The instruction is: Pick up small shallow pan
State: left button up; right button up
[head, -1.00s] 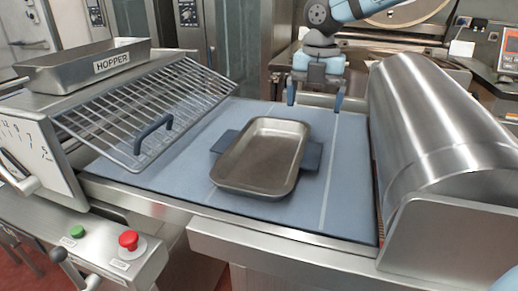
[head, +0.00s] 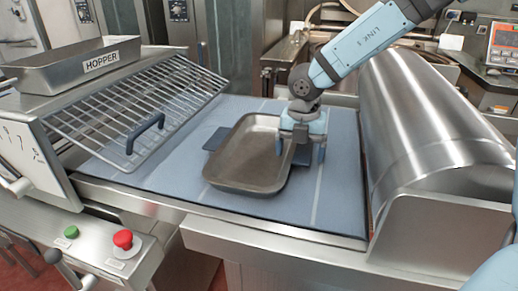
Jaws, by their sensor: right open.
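The small shallow pan (head: 246,160) is a rectangular grey metal tray with dark blue-grey side handles. It sits upright on the blue belt surface (head: 335,190). Its left handle (head: 215,138) is in plain view, and its right handle (head: 302,156) is partly hidden by my gripper. My right gripper (head: 300,150) points down at the pan's right side, with one finger by the rim and the other out to the right. It is open; I cannot tell whether it touches the pan. My left gripper is not in view.
A wire rack (head: 125,115) with a blue handle (head: 146,131) slants over the belt's left side. A rounded steel cover (head: 425,110) borders the belt on the right. A hopper tray (head: 75,70) stands at the back left. Red (head: 122,239) and green (head: 71,232) buttons are at the front left.

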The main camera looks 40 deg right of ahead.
jog(key=shift+f, duration=0.3)
jog(key=c, duration=1.3)
jog(key=shift+r, duration=0.1)
jog(key=shift+c, duration=0.4)
jog(key=shift+r, duration=0.1)
